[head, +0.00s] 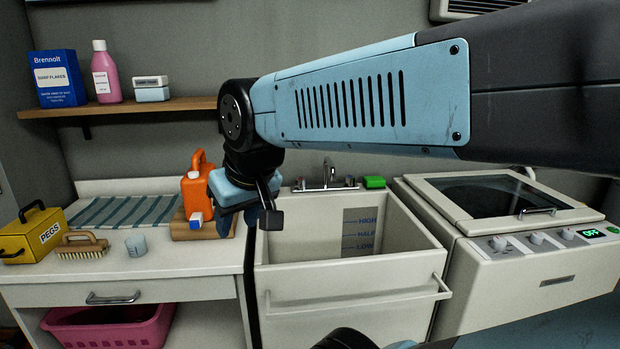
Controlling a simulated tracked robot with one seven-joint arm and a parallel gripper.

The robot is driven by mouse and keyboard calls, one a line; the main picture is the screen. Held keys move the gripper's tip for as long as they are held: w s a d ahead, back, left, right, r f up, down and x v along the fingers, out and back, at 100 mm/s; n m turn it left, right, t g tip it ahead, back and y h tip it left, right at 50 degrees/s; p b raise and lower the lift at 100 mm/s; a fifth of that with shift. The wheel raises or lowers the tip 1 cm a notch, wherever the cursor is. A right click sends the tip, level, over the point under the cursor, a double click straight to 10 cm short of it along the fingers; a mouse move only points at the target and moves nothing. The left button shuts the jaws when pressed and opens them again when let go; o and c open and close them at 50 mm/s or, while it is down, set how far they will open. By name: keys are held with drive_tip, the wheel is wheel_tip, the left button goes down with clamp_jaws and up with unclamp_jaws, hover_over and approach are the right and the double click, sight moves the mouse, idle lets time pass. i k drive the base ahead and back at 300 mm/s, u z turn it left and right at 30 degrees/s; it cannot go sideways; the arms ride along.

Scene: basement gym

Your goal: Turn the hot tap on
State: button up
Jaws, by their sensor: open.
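The tap (328,177) is a metal mixer with an upright spout at the back rim of the white sink (287,243). A small handle shows on each side of its spout, and I cannot make out which one is hot. My gripper (257,218) hangs from my arm at the sink's left front side, pointing down. It is open and empty, apart from the tap, nearer to me and to the left of it. The gap between its fingers is partly hidden by the gripper's body.
A green soap block (374,182) lies right of the tap. An orange jug (199,188) stands on a wooden board just left of my gripper. A washing machine (510,250) stands right of the sink. A shelf (165,106) holds boxes and a bottle. The sink's inside looks empty.

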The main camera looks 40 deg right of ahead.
sight(300, 183)
drive_tip(key=z, duration=0.25)
drive_tip(key=i, duration=0.65)
drive_tip(key=z, duration=0.4)
drive_tip(key=k, duration=0.85)
drive_tip(key=z, duration=0.2)
drive_tip(key=i, duration=0.85)
drive_tip(key=u, duration=0.1)
